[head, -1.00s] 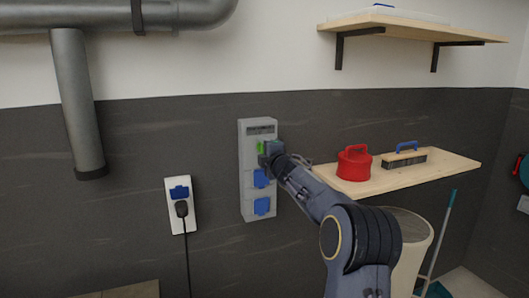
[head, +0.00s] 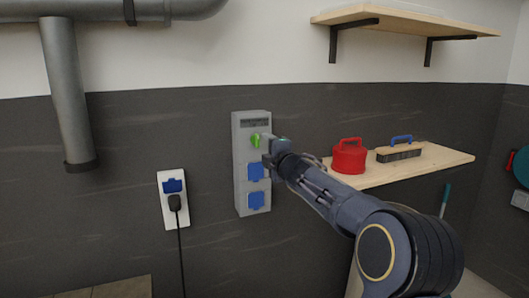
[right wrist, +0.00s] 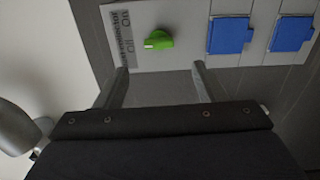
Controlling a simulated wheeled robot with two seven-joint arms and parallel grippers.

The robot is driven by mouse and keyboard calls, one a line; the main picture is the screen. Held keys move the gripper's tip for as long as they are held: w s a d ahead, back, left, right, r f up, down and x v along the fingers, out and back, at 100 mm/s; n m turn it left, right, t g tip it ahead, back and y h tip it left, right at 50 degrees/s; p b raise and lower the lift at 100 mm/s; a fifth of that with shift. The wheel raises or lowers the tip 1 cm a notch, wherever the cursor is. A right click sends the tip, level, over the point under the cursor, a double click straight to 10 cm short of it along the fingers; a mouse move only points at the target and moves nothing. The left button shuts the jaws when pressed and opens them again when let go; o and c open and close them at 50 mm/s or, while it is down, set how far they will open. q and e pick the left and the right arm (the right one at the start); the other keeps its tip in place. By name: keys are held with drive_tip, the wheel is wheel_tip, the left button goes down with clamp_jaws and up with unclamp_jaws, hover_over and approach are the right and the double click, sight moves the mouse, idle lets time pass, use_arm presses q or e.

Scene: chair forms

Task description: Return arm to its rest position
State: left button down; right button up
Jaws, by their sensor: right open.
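A grey wall box (head: 242,196) carries a green rotary knob (head: 255,140) near its top and two blue socket covers below it. In the right wrist view the green knob (right wrist: 158,41) sits beside a label reading "Off" and "On". My right gripper (head: 270,151) is just to the right of the knob in the head view. In the right wrist view my right gripper (right wrist: 160,68) is open, its two fingers apart and empty. The fingers are clear of the knob. My left gripper is not in view.
A wooden shelf (head: 430,163) on the right holds a red container (head: 349,158) and a brush with a blue handle (head: 399,150); my right arm passes close to its front. A white socket (head: 169,212) with a plugged black cable is at left. Another shelf (head: 400,20) is above.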

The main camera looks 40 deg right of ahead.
idle(0.5)
drive_tip(key=s+a+f+m+g+y, duration=0.3)
drive_tip(key=s+a+f+m, duration=0.2)
drive_tip(key=s+a+f, duration=0.3)
drive_tip(key=s+a+f+m+g+y, duration=0.3)
drive_tip(key=s+a+f, duration=0.6)
drive_tip(key=s+a, duration=0.4)
drive_tip(key=s+a+f+m+g+y, duration=0.3)
drive_tip(key=s+a+f+m+g, duration=0.2)
drive_tip(key=s+a+f+m, duration=0.3)
drive_tip(key=s+a, duration=0.3)
drive_tip(key=s, duration=0.3)
drive_tip(key=shift+a+f, duration=0.25)
drive_tip(key=shift+f, duration=0.1)
